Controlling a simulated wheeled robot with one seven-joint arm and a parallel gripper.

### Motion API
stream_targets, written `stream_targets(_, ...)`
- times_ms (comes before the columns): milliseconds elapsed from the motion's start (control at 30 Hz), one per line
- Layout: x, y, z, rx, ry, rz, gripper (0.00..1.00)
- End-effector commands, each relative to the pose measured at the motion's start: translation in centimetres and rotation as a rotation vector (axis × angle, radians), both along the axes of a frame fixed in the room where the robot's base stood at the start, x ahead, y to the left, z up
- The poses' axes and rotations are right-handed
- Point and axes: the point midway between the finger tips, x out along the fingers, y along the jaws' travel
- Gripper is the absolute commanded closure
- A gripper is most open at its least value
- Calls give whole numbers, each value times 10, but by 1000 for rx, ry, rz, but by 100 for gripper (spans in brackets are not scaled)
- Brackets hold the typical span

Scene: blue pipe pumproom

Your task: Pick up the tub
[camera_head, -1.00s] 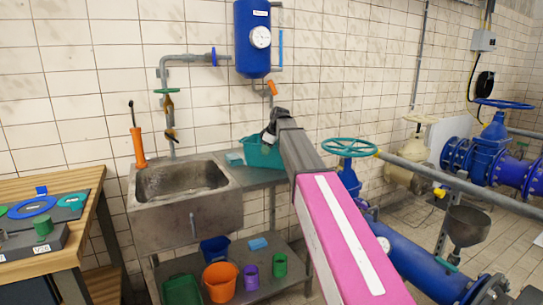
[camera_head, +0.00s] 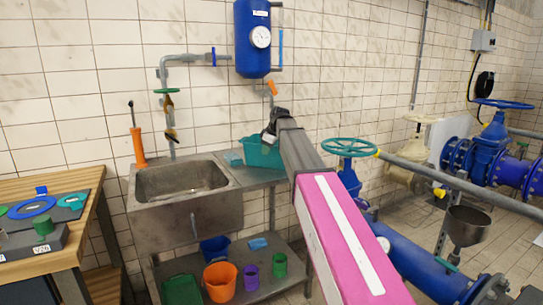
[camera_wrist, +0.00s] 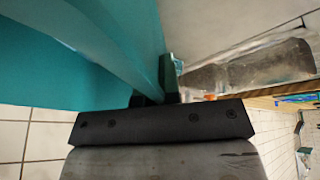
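The tub (camera_head: 258,157) is a teal open container. It stands on the grey shelf to the right of the sink, against the tiled wall. My gripper (camera_head: 269,136) is at the tub's upper right side, partly hidden behind my arm. In the wrist view the tub (camera_wrist: 50,65) fills the upper left, very close. There, my gripper (camera_wrist: 157,92) has its fingertips close together with the tub's wall between them, so it looks shut on the rim. The tub's right end is hidden by my arm in the head view.
The sink (camera_head: 188,195) is left of the tub. Buckets and cups, including an orange bucket (camera_head: 220,281), stand on the lower shelf. A teal valve wheel (camera_head: 350,147) and blue pipe (camera_head: 425,268) are to the right. A blue tank (camera_head: 252,40) hangs above.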

Motion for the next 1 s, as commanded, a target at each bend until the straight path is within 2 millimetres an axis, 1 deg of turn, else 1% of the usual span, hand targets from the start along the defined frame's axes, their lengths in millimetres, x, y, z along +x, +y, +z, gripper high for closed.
stream_targets(367,1,0,2,1,-4,0,100)
stream_targets(467,1,0,5,1,-4,0,100)
stream_targets(667,1,0,23,0,-5,0,100)
stream_targets(833,2,0,45,1,-6,-1,100)
stream_targets(1000,-17,20,56,0,-3,2,100)
